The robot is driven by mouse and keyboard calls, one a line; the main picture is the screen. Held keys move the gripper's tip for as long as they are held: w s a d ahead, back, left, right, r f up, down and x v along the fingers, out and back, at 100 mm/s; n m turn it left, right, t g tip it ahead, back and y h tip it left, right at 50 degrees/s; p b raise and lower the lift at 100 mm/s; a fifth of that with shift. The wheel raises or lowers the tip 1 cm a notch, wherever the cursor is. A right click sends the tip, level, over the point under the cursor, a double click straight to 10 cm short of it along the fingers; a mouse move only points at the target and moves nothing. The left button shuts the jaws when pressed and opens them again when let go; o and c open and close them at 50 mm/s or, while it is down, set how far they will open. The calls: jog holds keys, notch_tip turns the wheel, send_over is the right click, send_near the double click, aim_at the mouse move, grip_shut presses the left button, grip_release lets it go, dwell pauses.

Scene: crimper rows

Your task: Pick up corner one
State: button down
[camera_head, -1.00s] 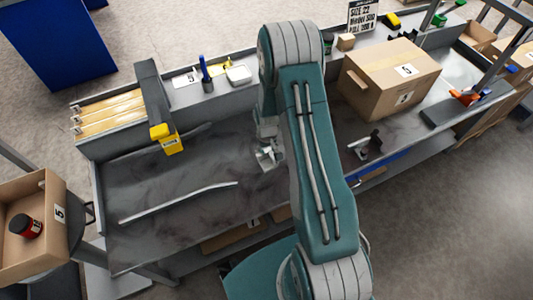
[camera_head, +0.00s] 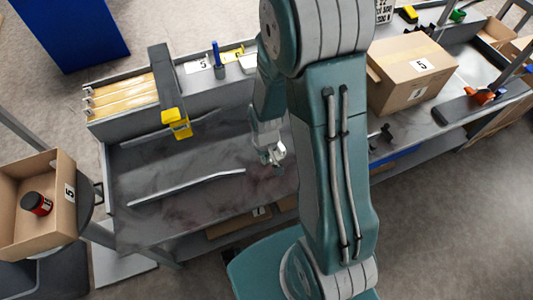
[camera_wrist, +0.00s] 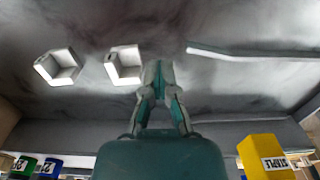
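Two pale angular corner pieces lie on the dark grey bench top in the wrist view, a left one (camera_wrist: 57,66) and a right one (camera_wrist: 124,65). I cannot tell which is corner one. My gripper (camera_wrist: 158,70) appears shut and empty, its fingertips close together just beside the right piece in the picture; the gap in height is unclear. In the head view my gripper (camera_head: 272,154) hangs over the middle of the bench, and my arm hides the bench behind it.
A long pale strip (camera_head: 187,187) lies on the bench (camera_head: 215,160). A closed cardboard box (camera_head: 410,72) is right of my arm. An open box (camera_head: 35,210) holds a red-black can (camera_head: 36,203).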

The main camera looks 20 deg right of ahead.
jog(key=shift+c, duration=1.4)
grip_release()
jog(key=shift+r, duration=0.1)
